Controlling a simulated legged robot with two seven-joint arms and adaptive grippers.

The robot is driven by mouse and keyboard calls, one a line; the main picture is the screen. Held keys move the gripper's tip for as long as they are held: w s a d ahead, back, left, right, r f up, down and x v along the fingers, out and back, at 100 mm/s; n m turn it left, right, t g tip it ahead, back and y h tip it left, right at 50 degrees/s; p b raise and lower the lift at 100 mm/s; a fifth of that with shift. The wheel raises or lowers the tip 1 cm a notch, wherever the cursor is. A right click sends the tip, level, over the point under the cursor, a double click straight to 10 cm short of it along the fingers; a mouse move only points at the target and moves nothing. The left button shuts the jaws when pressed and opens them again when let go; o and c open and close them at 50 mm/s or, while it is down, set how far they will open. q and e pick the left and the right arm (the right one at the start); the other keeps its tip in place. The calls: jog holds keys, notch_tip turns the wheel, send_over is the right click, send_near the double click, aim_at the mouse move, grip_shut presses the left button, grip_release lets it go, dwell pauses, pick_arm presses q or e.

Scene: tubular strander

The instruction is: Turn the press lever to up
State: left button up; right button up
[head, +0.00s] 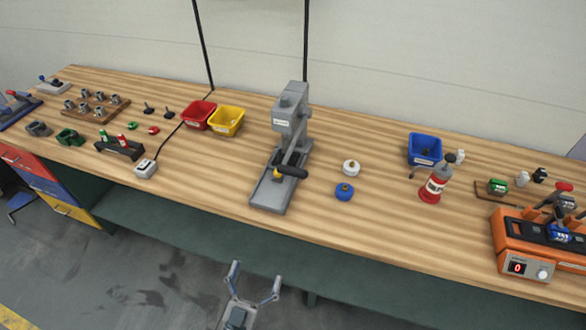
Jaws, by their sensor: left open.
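The grey press (288,130) stands upright near the middle of the wooden bench, on a long grey base plate. Its lever (291,171) has a black grip and points low toward the front right, just above the base. A small yellow part shows by the lever's inner end. My left gripper (253,272) is in front of the bench edge at the bottom of the view, fingers spread and empty, well apart from the press. My right gripper is not in view.
Red (198,115) and yellow (226,121) bins sit left of the press. White (351,167) and blue (344,191) round pieces lie to its right. The bench front edge lies between gripper and press.

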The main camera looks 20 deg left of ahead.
pick_arm(q)
jog(key=shift+s+f, duration=0.2)
jog(key=shift+s, duration=0.35)
